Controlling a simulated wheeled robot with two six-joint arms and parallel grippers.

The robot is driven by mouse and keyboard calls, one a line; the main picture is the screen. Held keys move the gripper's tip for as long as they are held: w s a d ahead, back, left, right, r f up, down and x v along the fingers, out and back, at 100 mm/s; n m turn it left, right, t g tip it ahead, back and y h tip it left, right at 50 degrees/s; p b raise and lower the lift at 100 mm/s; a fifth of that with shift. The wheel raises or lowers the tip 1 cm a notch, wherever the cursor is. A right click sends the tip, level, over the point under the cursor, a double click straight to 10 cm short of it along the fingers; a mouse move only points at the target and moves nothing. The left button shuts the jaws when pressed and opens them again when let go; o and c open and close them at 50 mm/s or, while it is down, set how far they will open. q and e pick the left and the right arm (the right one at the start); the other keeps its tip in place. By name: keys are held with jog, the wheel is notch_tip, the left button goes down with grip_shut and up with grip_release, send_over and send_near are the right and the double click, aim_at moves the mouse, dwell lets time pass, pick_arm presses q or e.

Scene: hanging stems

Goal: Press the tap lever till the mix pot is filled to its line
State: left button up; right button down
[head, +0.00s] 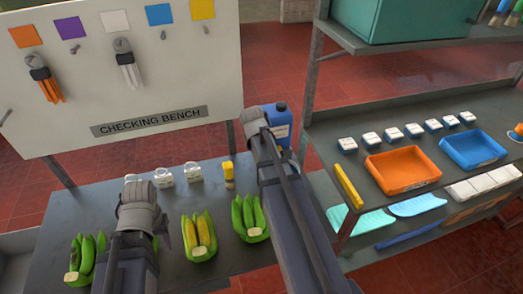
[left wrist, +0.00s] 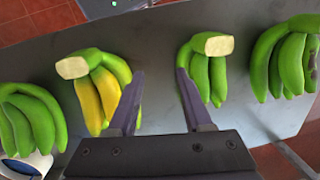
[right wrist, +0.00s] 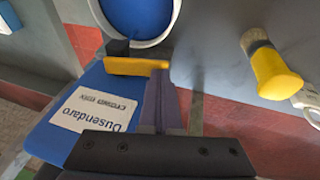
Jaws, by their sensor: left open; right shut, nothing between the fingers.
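The blue container (right wrist: 90,105) has a white label reading "Dusendaro"; it also shows in the head view (head: 283,112), partly behind my right arm. A yellow tap lever (right wrist: 138,66) with a black part sticks out from its side. Above the lever in the right wrist view is a round white rim around a blue surface, seemingly the mix pot (right wrist: 138,18), cut off by the frame; its fill line is not visible. My right gripper (right wrist: 160,78) is shut and empty, its tips at the lever's right end; contact is unclear. My left gripper (left wrist: 160,74) is open and empty above the bananas.
Several banana hands (head: 200,235) lie on the grey bench (head: 172,262). A shelf with an orange tray (head: 402,170) and a blue tray (head: 473,150) is at right.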

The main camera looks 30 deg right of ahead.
jog(key=shift+r, duration=0.1)
dwell(0.5)
jog(key=shift+r+p, duration=0.7)
jog(key=shift+p, duration=0.15)
jog(key=shift+r, duration=0.15)
jog(key=shift+r+p, duration=0.55)
jog(key=shift+p, duration=0.15)
notch_tip(320, 180, up, 12)
jog(key=s+p, duration=0.2)
jog(key=p, duration=1)
jog(key=shift+s+a, duration=0.35)
jog(key=shift+a, duration=0.1)
